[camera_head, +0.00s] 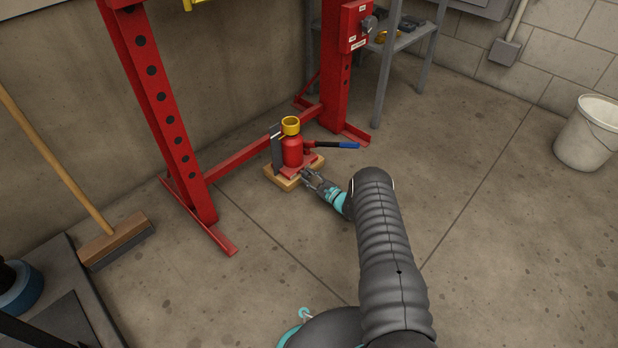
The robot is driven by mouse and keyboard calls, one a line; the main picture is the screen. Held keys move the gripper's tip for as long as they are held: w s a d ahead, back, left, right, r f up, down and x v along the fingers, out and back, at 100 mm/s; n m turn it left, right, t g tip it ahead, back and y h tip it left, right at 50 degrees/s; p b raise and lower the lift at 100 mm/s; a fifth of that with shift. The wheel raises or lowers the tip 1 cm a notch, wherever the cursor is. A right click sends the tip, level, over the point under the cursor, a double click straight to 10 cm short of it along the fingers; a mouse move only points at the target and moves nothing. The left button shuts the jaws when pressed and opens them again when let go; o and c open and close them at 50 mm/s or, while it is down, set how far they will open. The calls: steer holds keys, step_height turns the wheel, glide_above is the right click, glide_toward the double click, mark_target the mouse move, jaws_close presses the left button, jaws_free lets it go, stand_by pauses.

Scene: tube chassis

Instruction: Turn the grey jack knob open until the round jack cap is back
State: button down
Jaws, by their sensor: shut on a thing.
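The red bottle jack (292,150) stands upright on a wooden board (274,178) on the floor, at the foot of the red press frame. Its round yellow cap (290,122) sits at the top of the jack, with a narrow band of darker neck below it. My gripper (306,173) reaches in low from the right to the front of the jack's base and is shut on the grey jack knob. The knob itself is hidden by the fingers. A dark upright plate (276,149) stands just left of the jack.
A pump handle with a blue grip (348,145) sticks out right from the jack, above my wrist. Red frame posts (163,110) stand left and behind. A broom (115,240) leans at left, and a white bucket (588,140) stands far right.

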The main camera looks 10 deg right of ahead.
steer(key=shift+n, duration=0.6)
steer(key=shift+a, duration=0.1)
steer(key=c, duration=0.8)
jaws_free()
steer(key=shift+o, duration=0.2)
steer(key=shift+s, duration=0.1)
steer(key=v, duration=1.2)
